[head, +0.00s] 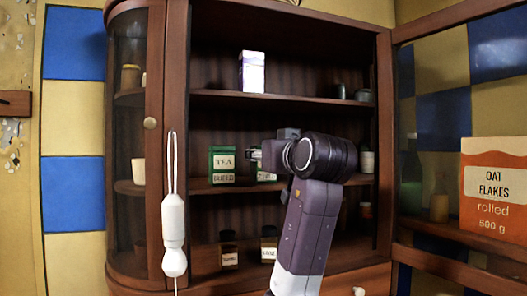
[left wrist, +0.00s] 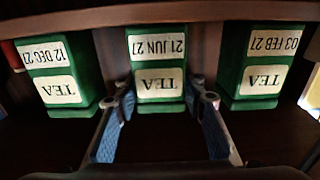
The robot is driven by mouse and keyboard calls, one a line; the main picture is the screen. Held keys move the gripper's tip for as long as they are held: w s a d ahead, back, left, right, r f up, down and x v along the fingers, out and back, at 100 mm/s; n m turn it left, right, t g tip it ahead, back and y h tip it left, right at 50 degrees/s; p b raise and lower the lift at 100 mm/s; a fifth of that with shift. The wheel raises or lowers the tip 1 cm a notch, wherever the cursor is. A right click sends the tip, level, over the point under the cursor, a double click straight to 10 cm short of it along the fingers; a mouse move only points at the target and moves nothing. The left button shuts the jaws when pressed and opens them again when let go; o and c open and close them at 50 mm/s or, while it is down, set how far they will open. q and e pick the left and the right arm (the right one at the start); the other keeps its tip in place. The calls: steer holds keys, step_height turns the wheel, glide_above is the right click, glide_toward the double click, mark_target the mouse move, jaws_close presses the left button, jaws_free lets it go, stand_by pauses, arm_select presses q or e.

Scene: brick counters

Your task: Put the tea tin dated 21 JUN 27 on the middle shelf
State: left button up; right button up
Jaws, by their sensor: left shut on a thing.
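The tea tin dated 21 JUN 27 (left wrist: 157,65) is green with white labels. It appears upside down in the left wrist view, between two other green tins. My left gripper (left wrist: 166,100) is shut on it, one finger on each side. In the head view my left gripper (head: 256,155) reaches into the cabinet and partly covers this tin (head: 266,177). The tin stands on a cabinet shelf board (head: 225,189). The tin dated 12 DEC 27 (left wrist: 60,70) and the tin dated 03 FEB 27 (left wrist: 262,65) are beside it. My right gripper is not in view.
A purple-white carton (head: 252,72) stands on the shelf above (head: 300,101), which has free room around it. Small dark jars (head: 229,250) are below. An oat flakes box (head: 494,185) is at the right. A white looped object (head: 173,225) is at the left front.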

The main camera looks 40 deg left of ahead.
arm_select(q)
steer(key=shift+d, duration=0.15)
steer(key=shift+f, duration=0.15)
steer(key=o, duration=1.2)
steer(key=shift+r, duration=0.2)
steer(key=shift+s+d+f, duration=0.1)
steer(key=shift+s+d, duration=0.05)
steer(key=shift+d, duration=0.1)
steer(key=b+v, duration=0.5)
steer(key=v, duration=0.6)
steer(key=shift+s+d+b, duration=0.2)
steer(key=shift+b, duration=0.15)
